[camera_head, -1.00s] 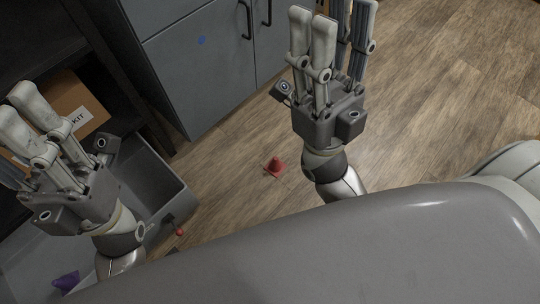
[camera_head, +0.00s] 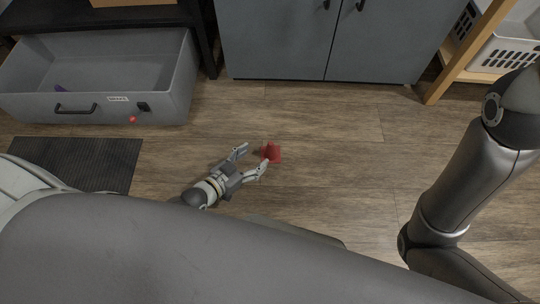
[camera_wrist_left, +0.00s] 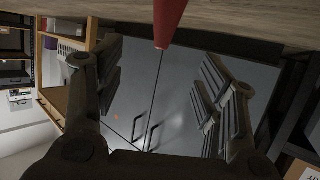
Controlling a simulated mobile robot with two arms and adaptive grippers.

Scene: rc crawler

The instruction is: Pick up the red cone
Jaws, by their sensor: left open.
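The red cone (camera_head: 272,153) stands on the wooden floor near the middle of the head view. My left gripper (camera_head: 254,158) is low over the floor just left of it, with its fingers spread and pointing toward the cone. In the left wrist view the red cone (camera_wrist_left: 170,22) shows at the top centre, in the gap between the open fingers of my left gripper (camera_wrist_left: 160,75). The jaws hold nothing. Contact between a fingertip and the cone cannot be told. My right gripper is out of view.
Grey cabinets (camera_head: 270,45) stand behind the cone, and a wooden shelf (camera_head: 475,45) stands at the right. Floor right of the cone is clear.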

